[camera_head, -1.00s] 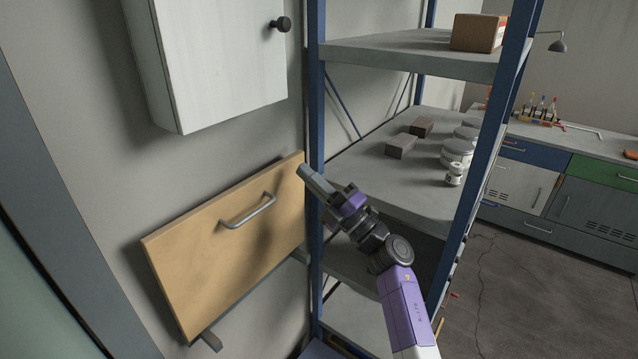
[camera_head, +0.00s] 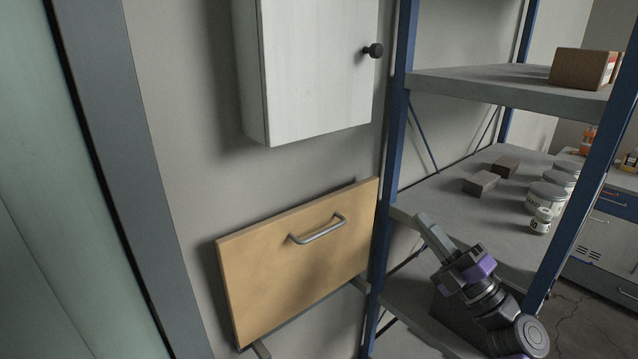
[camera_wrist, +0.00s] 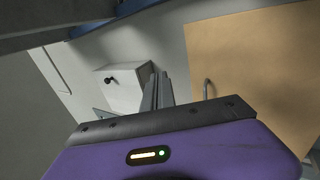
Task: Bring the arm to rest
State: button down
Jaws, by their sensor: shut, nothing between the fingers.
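My gripper (camera_head: 430,232) is at the lower right of the head view, in front of the shelf rack, with its fingers together and nothing between them. It points up and to the left. In the wrist view my gripper's fingers (camera_wrist: 158,92) show as a closed grey pair above the purple housing. The wooden wall panel (camera_head: 270,285) with a metal handle (camera_head: 320,230) is to the left of my gripper, apart from it. The panel also shows in the wrist view (camera_wrist: 260,60).
A white wall cabinet (camera_head: 315,70) with a black knob (camera_head: 373,50) hangs above the panel. The blue-framed rack (camera_head: 400,110) stands at right, its shelves holding dark blocks (camera_head: 481,182), white cans (camera_head: 546,196) and a cardboard box (camera_head: 580,68). A grey door frame (camera_head: 110,150) is at left.

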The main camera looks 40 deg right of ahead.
notch_tip(320, 180, up, 3)
jog(key=s+d+m+t+h, duration=0.1)
jog(key=s+m+h, duration=0.1)
jog(key=m+h, duration=0.15)
jog(key=s+a+f+m+g+y, duration=0.1)
jog(key=s+a+f+m+g, duration=0.2)
jog(key=s+a+f+m, duration=0.2)
jog(key=s+a+f+m+g, duration=0.3)
jog(key=s+a+f+m, duration=0.2)
jog(key=s+a+f, duration=0.3)
jog(key=s+a+f+m+g+y, duration=0.1)
jog(key=s+a+f+m+g, duration=0.3)
jog(key=s+a, duration=0.8)
jog(key=a+f+m, duration=0.1)
jog(key=a+f, duration=0.1)
jog(key=a, duration=0.3)
jog(key=shift+f+y, duration=0.35)
